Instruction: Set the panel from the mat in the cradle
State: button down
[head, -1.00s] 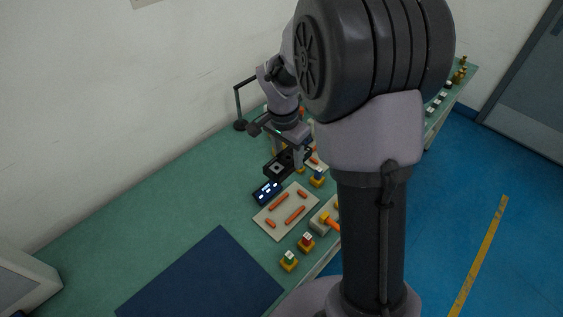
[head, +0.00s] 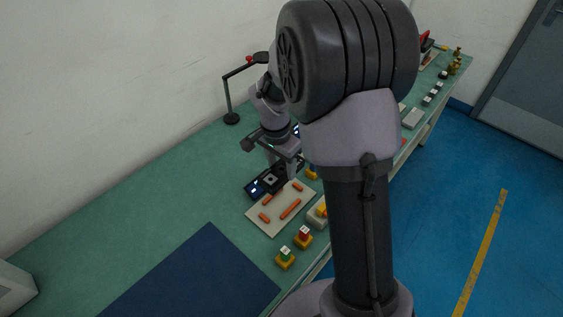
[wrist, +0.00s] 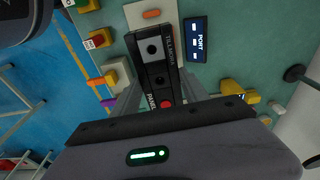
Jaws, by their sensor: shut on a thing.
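My gripper (head: 284,171) is shut on the black panel (head: 272,180), which hangs between its fingers above the bench. In the wrist view the panel (wrist: 152,50) is long, with white lettering, a round knob and a red button near the gripper. A cream board (head: 268,224) with several orange bars lies just in front of the panel; it may be the cradle, but I cannot tell. In the wrist view the panel partly covers this board (wrist: 135,15). The dark blue mat (head: 195,275) lies bare at the lower left.
A dark PORT plate (wrist: 195,40) lies close beside the panel. Yellow-based blocks (head: 285,261) and a grey block with an orange handle (wrist: 118,75) stand near the bench's front edge. A lamp stand (head: 231,118) is at the back. The green bench left of the panel is clear.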

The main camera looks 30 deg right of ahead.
notch_tip(320, 180, down, 13)
jog(key=b, duration=0.8)
jog(key=shift+f+b, duration=0.1)
jog(key=shift+b, duration=0.3)
jog(key=shift+f+b, duration=0.5)
jog(key=shift+f, duration=0.05)
jog(key=shift+f+b, duration=0.15)
jog(key=shift+b, duration=0.3)
jog(key=shift+c, duration=2.4)
grip_release()
